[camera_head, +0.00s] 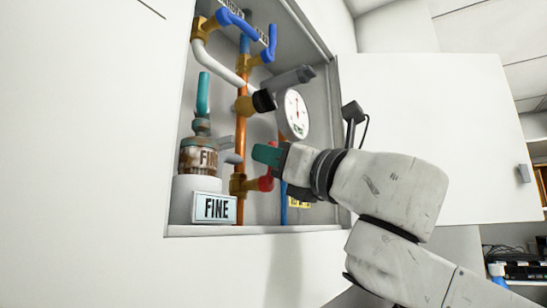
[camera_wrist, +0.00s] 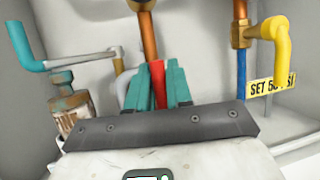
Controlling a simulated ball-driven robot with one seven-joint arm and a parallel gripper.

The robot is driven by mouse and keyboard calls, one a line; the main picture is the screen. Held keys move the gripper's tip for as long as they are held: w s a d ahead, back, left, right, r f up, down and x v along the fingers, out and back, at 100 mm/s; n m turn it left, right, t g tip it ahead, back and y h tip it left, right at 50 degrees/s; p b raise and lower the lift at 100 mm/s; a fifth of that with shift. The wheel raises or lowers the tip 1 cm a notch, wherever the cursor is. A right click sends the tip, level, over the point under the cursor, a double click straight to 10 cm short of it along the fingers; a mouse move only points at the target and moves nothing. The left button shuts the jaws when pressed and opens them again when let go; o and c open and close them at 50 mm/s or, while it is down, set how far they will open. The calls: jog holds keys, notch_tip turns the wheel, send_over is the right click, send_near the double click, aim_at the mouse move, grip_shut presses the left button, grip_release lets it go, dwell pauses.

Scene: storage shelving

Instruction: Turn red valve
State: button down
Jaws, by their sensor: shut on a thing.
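The red valve (camera_head: 265,183) sits on a brass fitting (camera_head: 238,184) at the lower end of a copper pipe inside the open wall cabinet. My gripper (camera_head: 267,155), with teal fingers, reaches into the cabinet from the right. In the wrist view the red valve handle (camera_wrist: 157,83) stands upright between the two teal fingers, which are shut on it. Part of the handle is hidden by the fingers and by the gripper body.
A pressure gauge (camera_head: 295,114) hangs above my gripper. A teal-handled valve on a rusty canister (camera_head: 198,158) and a FINE sign (camera_head: 214,208) stand to the left. A yellow valve handle (camera_wrist: 284,55) is close on the right. The open cabinet door (camera_head: 440,120) is behind my arm.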

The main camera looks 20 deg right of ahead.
jog(key=shift+a+f, duration=0.1)
jog(key=shift+f, duration=0.05)
jog(key=c, duration=1.1)
grip_release()
jog(key=b+v, duration=0.2)
jog(key=v, duration=0.8)
jog(key=shift+s+d, duration=0.25)
jog(key=shift+s, duration=0.1)
